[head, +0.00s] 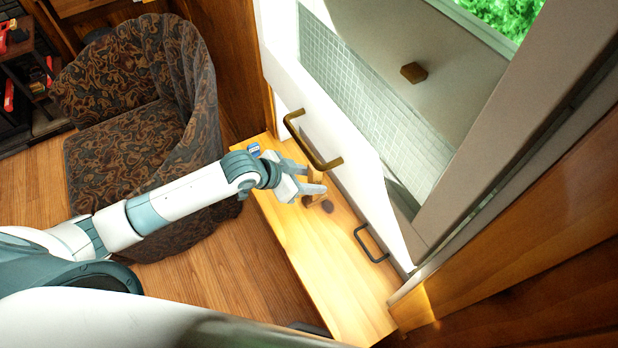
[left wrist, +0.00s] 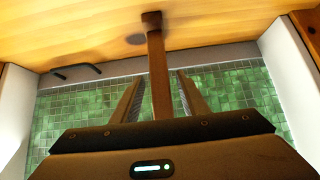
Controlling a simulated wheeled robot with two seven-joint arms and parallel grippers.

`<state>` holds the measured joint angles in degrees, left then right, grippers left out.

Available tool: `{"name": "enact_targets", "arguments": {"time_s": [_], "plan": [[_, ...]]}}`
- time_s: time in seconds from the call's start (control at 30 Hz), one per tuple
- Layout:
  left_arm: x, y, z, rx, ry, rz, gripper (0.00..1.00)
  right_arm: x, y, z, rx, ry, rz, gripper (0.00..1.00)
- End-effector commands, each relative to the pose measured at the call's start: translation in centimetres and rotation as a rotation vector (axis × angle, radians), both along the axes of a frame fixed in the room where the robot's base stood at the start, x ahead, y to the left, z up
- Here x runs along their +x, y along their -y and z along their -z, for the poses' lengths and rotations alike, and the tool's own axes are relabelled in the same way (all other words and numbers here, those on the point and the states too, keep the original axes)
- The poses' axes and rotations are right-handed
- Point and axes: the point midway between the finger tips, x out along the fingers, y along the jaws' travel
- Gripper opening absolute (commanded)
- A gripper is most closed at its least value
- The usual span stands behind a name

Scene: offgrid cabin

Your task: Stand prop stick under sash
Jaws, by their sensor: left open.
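My left gripper (head: 308,181) reaches in from the left over the wooden sill, below the window. Its jaws are open. In the left wrist view the brown prop stick (left wrist: 158,75) runs between the two fingers (left wrist: 158,97), with a gap on each side. Its darker end piece (left wrist: 152,17) is by the wooden sill (left wrist: 230,22); I cannot tell whether it touches. In the head view the gripper mostly hides the stick; a brown end (head: 309,202) shows beneath it. The white sash (head: 350,152) carries a bronze handle (head: 312,146) just above the gripper. My right gripper is not in view.
A dark bar handle (head: 370,244) sits at the sill's window side, nearer me. A blue and white item (head: 253,150) lies at the sill's far end. A patterned armchair (head: 135,110) stands at left. The sill's near part (head: 340,290) is clear.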

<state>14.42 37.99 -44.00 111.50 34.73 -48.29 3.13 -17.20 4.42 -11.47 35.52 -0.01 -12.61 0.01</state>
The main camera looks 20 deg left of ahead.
Motion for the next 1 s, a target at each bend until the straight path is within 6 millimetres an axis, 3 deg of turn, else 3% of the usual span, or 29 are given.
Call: {"name": "enact_targets", "arguments": {"time_s": [0.37,0.8,1.0], "plan": [[-1.1,-1.2,-1.7,0.0,0.001,0.001,0.4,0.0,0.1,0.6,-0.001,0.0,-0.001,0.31],[-4.9,-5.0,-6.9,0.002,0.0,0.0,0.4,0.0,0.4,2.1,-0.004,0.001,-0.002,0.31],[-5.8,-5.9,-8.3,0.0,0.0,-0.001,0.4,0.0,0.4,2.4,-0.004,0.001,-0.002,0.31]]}}
